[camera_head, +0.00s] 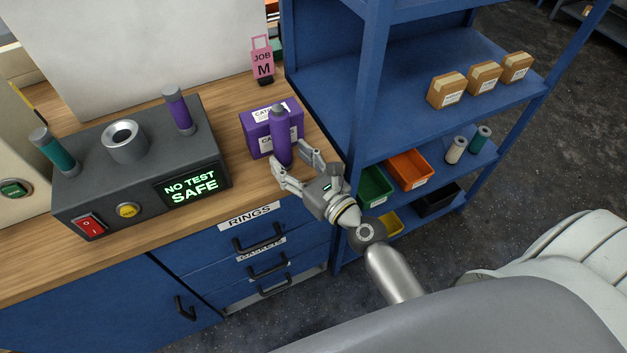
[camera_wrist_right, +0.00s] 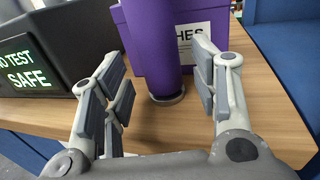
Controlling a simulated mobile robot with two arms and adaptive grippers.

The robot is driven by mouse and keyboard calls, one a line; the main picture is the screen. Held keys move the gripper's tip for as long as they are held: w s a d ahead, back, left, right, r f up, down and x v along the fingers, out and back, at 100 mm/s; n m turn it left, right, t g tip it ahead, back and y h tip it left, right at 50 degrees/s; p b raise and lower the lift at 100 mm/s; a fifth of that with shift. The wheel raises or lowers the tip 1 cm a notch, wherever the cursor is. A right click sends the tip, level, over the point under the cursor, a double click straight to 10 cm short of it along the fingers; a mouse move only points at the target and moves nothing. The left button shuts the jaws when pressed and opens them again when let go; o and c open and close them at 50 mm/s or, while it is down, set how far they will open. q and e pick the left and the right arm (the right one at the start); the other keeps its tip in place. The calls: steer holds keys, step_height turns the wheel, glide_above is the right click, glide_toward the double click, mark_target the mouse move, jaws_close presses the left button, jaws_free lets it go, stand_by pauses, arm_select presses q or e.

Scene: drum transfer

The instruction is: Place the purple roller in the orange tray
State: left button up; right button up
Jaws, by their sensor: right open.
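A purple cylinder (camera_head: 281,138) with a narrower top stands upright on the wooden bench. It also shows in the wrist view (camera_wrist_right: 156,45), with a grey rim at its foot. My right gripper (camera_head: 294,168) is open, its fingers on either side of the cylinder's line in the wrist view (camera_wrist_right: 163,90); I cannot tell whether they touch it. A purple roller with grey ends (camera_head: 178,109) stands on the dark tester box at the left. The orange tray (camera_head: 409,169) sits on the blue shelf at the right, its inside looking empty. My left gripper is out of view.
A purple carton (camera_head: 257,139) stands just behind the cylinder. The tester box (camera_head: 140,167) reads NO TEST SAFE and carries a teal roller (camera_head: 54,152). A green bin (camera_head: 373,187) adjoins the orange tray; white and teal rollers (camera_head: 480,139) stand to its right.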

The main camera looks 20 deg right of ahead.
steer(key=b+v, duration=0.2)
steer(key=v, duration=0.6)
steer(key=s+f+n+g+h, duration=0.1)
steer(key=s+f+n+g, duration=0.3)
steer(key=f, duration=0.8)
steer(key=s+f+n+g+h, duration=0.1)
steer(key=s+f+n+g, duration=0.1)
steer(key=f+n, duration=0.75)
steer(key=s+f+n+g, duration=0.2)
steer(key=f+n, duration=0.1)
steer(key=f, duration=1.1)
steer(key=s+d+f+n+g+h, duration=0.1)
steer(key=s+d+f+n+g, duration=0.1)
steer(key=s+f+n, duration=0.5)
steer(key=s+d+f+n+g+h, duration=0.1)
steer(key=s+d+f+n+g, duration=0.1)
steer(key=s+f+n+g, duration=0.2)
steer(key=s+f+n, duration=0.3)
steer(key=s+f, duration=0.3)
steer(key=s, duration=0.2)
steer(key=shift+g, duration=0.3)
steer(key=shift+o, duration=0.5)
steer(key=s+d+f+n+g+h, duration=0.1)
steer(key=s+f+n, duration=0.2)
steer(key=s+n, duration=0.2)
steer(key=s, duration=0.2)
steer(key=shift+s+d+g, duration=0.25)
steer(key=shift+d+g, duration=0.15)
